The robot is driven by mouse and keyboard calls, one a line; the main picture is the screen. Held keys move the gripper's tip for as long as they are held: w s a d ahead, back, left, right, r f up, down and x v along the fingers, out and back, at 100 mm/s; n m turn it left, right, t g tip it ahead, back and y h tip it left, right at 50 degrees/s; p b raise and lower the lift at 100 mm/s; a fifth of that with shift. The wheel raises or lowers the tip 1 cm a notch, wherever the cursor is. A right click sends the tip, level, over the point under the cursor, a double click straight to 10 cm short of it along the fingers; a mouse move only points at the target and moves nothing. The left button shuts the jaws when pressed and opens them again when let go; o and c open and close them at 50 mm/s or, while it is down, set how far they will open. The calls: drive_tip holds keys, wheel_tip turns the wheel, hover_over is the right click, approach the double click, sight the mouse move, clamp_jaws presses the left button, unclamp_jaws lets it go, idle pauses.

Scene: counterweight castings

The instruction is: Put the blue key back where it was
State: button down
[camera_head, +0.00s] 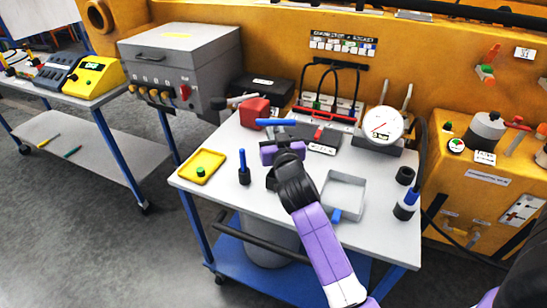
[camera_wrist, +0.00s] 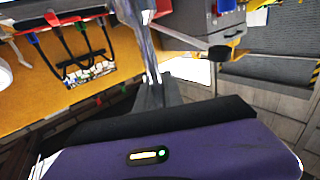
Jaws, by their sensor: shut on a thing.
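The blue key (camera_head: 275,122) shows in the head view as a blue bar lying level just above the purple fingers of my gripper (camera_head: 281,152). My gripper is shut on it over the back middle of the white table (camera_head: 215,187). The key's lower part is hidden by the fingers and wrist. In the wrist view a grey metal shaft (camera_wrist: 148,50) rises past my purple gripper body; I cannot tell whether it belongs to the key. An upright blue-handled piece (camera_head: 243,160) stands in a black holder left of my gripper.
A red block (camera_head: 254,112), a rack with black cables (camera_head: 312,112) and a round gauge (camera_head: 383,124) stand behind. An open grey box (camera_head: 358,187) and a black-and-blue cylinder (camera_head: 405,207) stand right. The front left tabletop is clear.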

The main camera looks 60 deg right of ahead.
wheel_tip(320, 180, down, 10)
drive_tip(key=shift+r+b, duration=0.2)
drive_tip(key=shift+b, duration=1)
drive_tip(key=shift+f, duration=0.15)
drive_tip(key=c, duration=1.5)
unclamp_jaws()
drive_tip(key=shift+o, duration=0.2)
